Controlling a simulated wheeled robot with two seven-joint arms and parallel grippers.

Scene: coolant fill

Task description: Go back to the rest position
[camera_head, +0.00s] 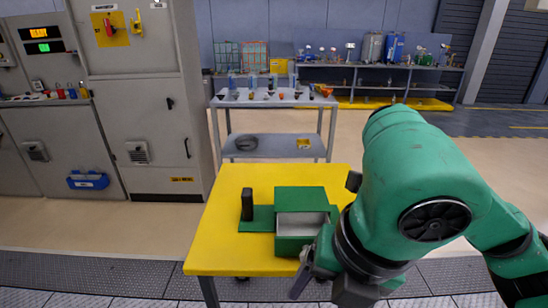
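My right arm, green with black joints, comes in from the right and covers the right part of the yellow table (228,225). My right gripper (302,280) is partly visible low in front of the table's front edge, beside the green box. Its fingers are mostly hidden by the arm, so I cannot tell whether it is open or shut. A green box (295,243) with a pale grey inside stands on the table. A dark upright block (247,205) stands left of it on a flat green base (257,224). My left gripper is not in view.
A grey bench (275,97) with several small items stands behind the table. Large grey cabinets (145,115) stand at the left, with a blue bin (88,181) on one. A shelf (385,72) with equipment lines the back. Floor left of the table is clear.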

